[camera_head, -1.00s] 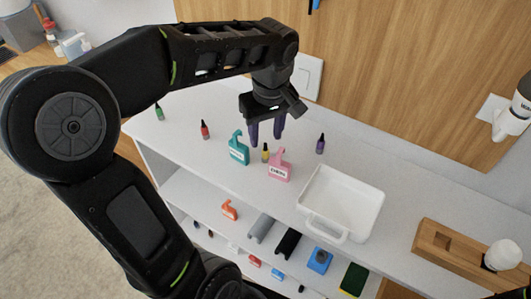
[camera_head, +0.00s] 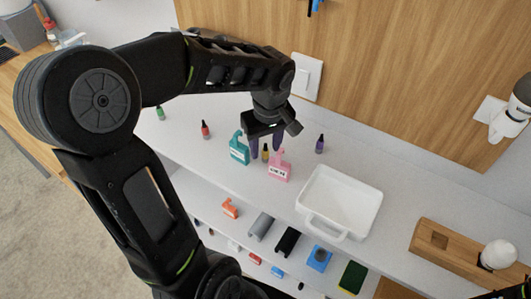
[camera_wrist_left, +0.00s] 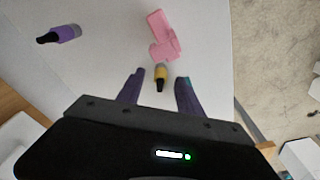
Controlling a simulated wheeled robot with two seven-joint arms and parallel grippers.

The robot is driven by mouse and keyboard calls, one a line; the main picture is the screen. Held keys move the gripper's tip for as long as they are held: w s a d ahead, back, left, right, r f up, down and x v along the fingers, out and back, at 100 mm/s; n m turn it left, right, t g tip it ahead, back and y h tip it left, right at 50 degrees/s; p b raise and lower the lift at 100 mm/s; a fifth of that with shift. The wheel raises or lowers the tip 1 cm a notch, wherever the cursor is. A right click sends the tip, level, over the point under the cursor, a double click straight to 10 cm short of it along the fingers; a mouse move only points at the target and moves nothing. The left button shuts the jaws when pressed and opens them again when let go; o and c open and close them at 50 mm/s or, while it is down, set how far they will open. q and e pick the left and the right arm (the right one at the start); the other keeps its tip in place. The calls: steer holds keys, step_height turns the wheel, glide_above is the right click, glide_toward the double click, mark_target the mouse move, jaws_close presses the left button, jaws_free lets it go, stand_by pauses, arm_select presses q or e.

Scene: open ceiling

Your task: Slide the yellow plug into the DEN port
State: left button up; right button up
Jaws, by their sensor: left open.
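The yellow plug (camera_head: 265,152), a small yellow body with a black top, stands on the white shelf top between a teal labelled holder (camera_head: 239,150) and a pink labelled holder (camera_head: 279,168). My left gripper (camera_head: 265,145) is open above and around the plug, a finger to each side. In the left wrist view the plug (camera_wrist_left: 160,74) shows between the spread purple fingertips (camera_wrist_left: 160,78), with the pink holder (camera_wrist_left: 164,38) just beyond. The lettering on both holders is too small to read, so I cannot tell which is the DEN port. My right gripper is out of view.
A purple plug (camera_head: 320,144) stands to the right, a red plug (camera_head: 205,130) and a green plug (camera_head: 160,112) to the left. A white tray (camera_head: 341,203) and a wooden block (camera_head: 470,255) lie farther right. The wooden wall (camera_head: 400,80) closes the back.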

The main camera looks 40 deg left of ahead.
arm_select(q)
steer(key=shift+c, duration=0.2)
jaws_close()
stand_by(0.5)
step_height(320, 180, up, 10)
steer(key=shift+r+b, duration=0.1)
steer(key=shift+b, duration=0.4)
stand_by(0.4)
